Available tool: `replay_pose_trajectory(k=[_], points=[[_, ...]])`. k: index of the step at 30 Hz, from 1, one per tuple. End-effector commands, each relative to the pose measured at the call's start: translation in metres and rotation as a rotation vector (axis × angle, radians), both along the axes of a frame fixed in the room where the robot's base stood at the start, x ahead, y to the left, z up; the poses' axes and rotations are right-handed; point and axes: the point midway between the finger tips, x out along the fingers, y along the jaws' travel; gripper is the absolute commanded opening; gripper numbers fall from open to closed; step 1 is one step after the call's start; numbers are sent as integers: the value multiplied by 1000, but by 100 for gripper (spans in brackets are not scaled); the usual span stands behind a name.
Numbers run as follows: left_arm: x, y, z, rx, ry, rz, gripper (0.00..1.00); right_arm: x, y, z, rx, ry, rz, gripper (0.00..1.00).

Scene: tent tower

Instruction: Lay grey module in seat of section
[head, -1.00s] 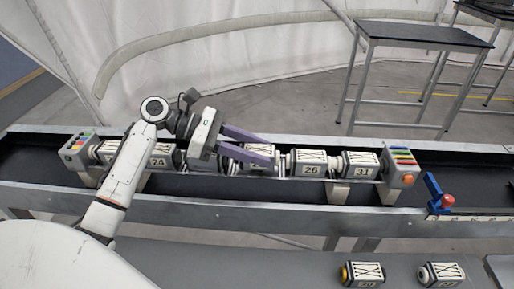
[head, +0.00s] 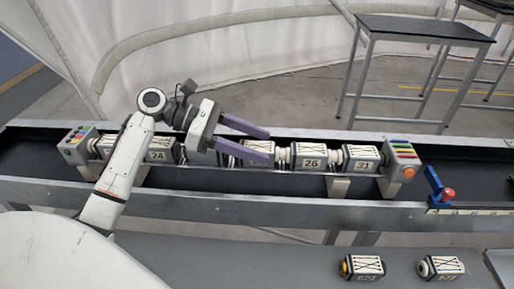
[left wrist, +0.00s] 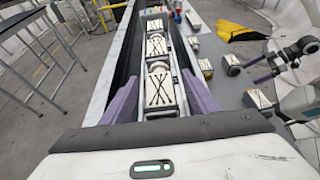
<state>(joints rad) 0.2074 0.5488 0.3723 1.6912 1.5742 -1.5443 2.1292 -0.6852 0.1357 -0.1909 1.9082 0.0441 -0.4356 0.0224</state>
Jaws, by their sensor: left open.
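The section (head: 403,160) lies lengthwise in the long black trough, with end blocks and a row of modules between them. White modules marked 24 (head: 160,152) and 26 (head: 311,160) show clearly. A dark grey block, likely the grey module (head: 203,158), lies in the row right of 24, partly hidden by my left gripper. My left gripper (head: 268,146) is open above the row, its purple fingers apart. In the left wrist view, a white module (left wrist: 159,90) shows between the fingers; I see no grip on it. My right gripper (left wrist: 262,70) is small at that view's right edge.
Two loose modules, one with a yellow end (head: 361,268) and one with a white end (head: 440,268), lie on the grey front surface. A blue bracket with a red knob (head: 440,190) stands on the trough's front rim. Black tables (head: 425,30) stand behind.

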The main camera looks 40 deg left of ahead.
Motion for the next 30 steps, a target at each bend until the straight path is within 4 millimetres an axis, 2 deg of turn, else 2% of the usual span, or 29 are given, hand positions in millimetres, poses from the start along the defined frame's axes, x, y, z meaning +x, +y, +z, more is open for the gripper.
replay_pose_trajectory(k=[1, 9, 15, 20, 30], points=[[-5, 11, 3, 4, 3, 6, 55, 0, 0, 0, 0, 2, 0, 100], [-34, 60, 28, 4, 1, 7, 55, 0, 0, 0, 0, 0, 0, 100], [-49, 84, 41, 2, -1, 6, 55, 0, 0, 0, 0, -1, 0, 100], [-54, 91, 46, 1, -4, 4, 55, 0, 0, 0, 0, -1, 0, 100], [-55, 92, 47, 1, -5, 3, 55, 1, 0, 0, 0, -1, 0, 100]])
